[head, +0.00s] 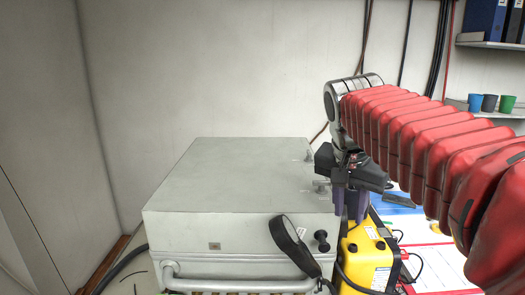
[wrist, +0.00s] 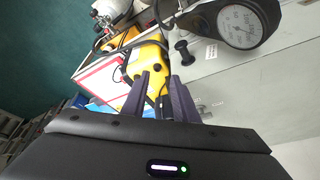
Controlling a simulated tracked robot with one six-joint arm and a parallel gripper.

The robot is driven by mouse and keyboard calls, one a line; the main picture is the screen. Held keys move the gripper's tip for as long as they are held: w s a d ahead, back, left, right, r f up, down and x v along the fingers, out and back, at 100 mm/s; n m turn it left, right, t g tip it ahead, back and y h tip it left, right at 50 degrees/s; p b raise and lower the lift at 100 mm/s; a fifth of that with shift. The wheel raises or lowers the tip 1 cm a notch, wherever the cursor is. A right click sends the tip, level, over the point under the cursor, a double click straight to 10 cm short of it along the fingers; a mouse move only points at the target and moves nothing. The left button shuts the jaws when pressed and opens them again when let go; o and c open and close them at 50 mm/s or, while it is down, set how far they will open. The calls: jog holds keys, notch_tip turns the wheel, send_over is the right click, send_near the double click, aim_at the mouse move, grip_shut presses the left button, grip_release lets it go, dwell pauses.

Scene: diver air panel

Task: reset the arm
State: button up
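My arm, in a red padded cover, reaches in from the right in the head view. The yellow case (wrist: 147,72) shows behind the fingers. The black gauge (head: 290,240) is on the box's front; its dial face shows in the wrist view (wrist: 240,25).
A black knob (head: 321,240) is beside the gauge, and a pipe rail (head: 240,284) runs along the box's lower front. Blue and red-edged white sheets lie right of the yellow case. Cups (head: 489,103) and binders stand on shelves at right. The air above the box is clear.

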jog(key=s+a+f+n+t+y, duration=0.2)
jog(key=s+f+n, duration=0.5)
jog(key=s+f, duration=0.9)
jog(key=s, duration=0.3)
jog(key=shift+a, duration=0.15)
jog(key=shift+f, duration=0.1)
